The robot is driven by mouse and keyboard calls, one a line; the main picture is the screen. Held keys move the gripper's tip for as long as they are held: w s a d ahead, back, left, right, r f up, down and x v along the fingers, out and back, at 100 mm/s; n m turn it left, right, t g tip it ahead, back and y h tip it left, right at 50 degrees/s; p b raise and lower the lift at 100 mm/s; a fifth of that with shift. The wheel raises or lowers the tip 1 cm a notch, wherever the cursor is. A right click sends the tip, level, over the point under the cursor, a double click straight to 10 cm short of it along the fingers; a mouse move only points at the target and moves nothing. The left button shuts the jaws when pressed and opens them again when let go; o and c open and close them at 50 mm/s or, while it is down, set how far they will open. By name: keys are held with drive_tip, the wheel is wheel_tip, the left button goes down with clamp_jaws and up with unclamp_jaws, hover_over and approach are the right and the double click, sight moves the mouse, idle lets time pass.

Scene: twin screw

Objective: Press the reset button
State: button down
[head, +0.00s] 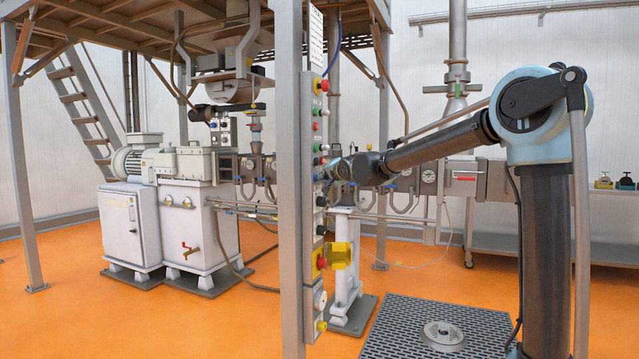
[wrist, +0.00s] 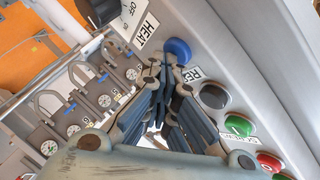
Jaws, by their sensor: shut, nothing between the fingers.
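A control post (head: 313,120) stands near the middle of the head view, with a column of coloured buttons on its right face. In the wrist view a round blue button (wrist: 178,49) sits beside a label starting "RE" (wrist: 192,74), the rest of which is hidden behind my gripper. My gripper (wrist: 171,60) is shut and empty, its fingertips right at the lower edge of the blue button. I cannot tell whether they touch it. In the head view my gripper (head: 328,171) reaches the post from the right, and the button there is hidden or too small to tell.
In the wrist view a black button (wrist: 213,95), a green button (wrist: 238,125) and a red button (wrist: 269,162) line the panel. A black knob (wrist: 98,11) with a "HEAT" label is at the top. A yellow box with a red stop button (head: 321,262) is lower on the post.

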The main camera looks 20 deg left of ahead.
drive_tip(key=shift+d, duration=0.9)
drive_tip(key=shift+s+d, duration=0.15)
drive_tip(key=shift+d, duration=1.1)
drive_tip(key=shift+s+d, duration=0.1)
drive_tip(key=shift+d, duration=1.15)
